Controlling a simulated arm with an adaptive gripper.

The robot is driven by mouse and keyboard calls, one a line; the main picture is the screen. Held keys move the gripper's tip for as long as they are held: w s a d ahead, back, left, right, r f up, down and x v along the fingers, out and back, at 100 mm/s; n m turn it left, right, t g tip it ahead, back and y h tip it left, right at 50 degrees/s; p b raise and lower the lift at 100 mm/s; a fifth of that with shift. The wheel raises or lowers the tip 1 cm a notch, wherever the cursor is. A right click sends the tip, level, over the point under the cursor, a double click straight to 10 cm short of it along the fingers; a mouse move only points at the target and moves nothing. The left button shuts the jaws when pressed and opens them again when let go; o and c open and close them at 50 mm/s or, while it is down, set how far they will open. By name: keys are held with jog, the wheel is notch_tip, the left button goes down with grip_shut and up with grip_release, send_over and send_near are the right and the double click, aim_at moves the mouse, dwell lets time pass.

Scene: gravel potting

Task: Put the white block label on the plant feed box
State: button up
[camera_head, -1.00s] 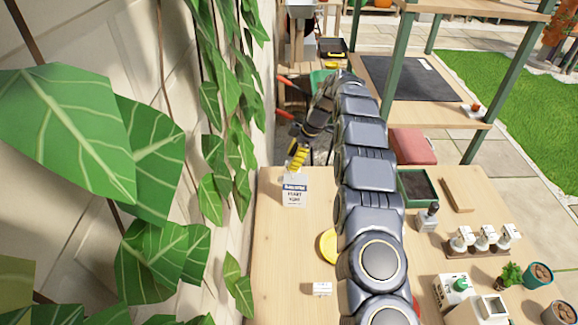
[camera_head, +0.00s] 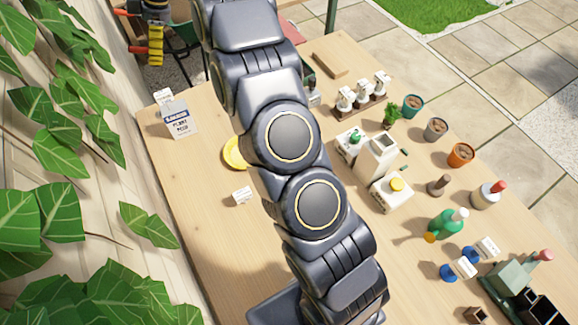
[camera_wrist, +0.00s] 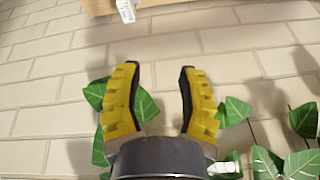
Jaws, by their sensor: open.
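The plant feed box (camera_head: 181,122), white with a blue band, stands upright near the table's far left corner. A small white block label (camera_head: 242,196) with dark print is on the table, nearer the camera and right of the box. Another small white label (camera_head: 163,97) shows just behind the box's top left; I cannot tell if it touches it. My gripper (camera_head: 152,42) is beyond the table's far left edge, away from both. In the wrist view my gripper (camera_wrist: 158,90) is open and empty, its yellow fingers wide apart before a brick wall.
A yellow disc (camera_head: 235,152) lies between the box and my arm, partly hidden. Several bottles, pots and a white jug (camera_head: 376,158) crowd the table's right side. Leafy vines (camera_head: 60,150) hang along the left wall. The wrist view shows a wooden edge (camera_wrist: 195,8) with a white tag (camera_wrist: 126,10).

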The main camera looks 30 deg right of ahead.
jog(key=s+r+m+h, duration=0.1)
jog(key=s+r+m, duration=0.2)
jog(key=s, duration=0.6)
jog(key=s+r+m+h, duration=0.1)
jog(key=s+r+m, duration=0.3)
jog(key=s, duration=0.5)
jog(key=s+d+f+m, duration=0.1)
jog(key=s+d+m, duration=0.1)
jog(key=s, duration=0.5)
jog(key=s+d+f+m+g+h, duration=0.1)
jog(key=s+d+f+m, duration=0.1)
jog(key=s, duration=0.6)
jog(key=s+d+f+m+h, duration=0.1)
jog(key=s+m, duration=0.3)
jog(key=s, duration=0.4)
jog(key=shift+d+f, duration=0.3)
jog(key=shift+d, duration=0.15)
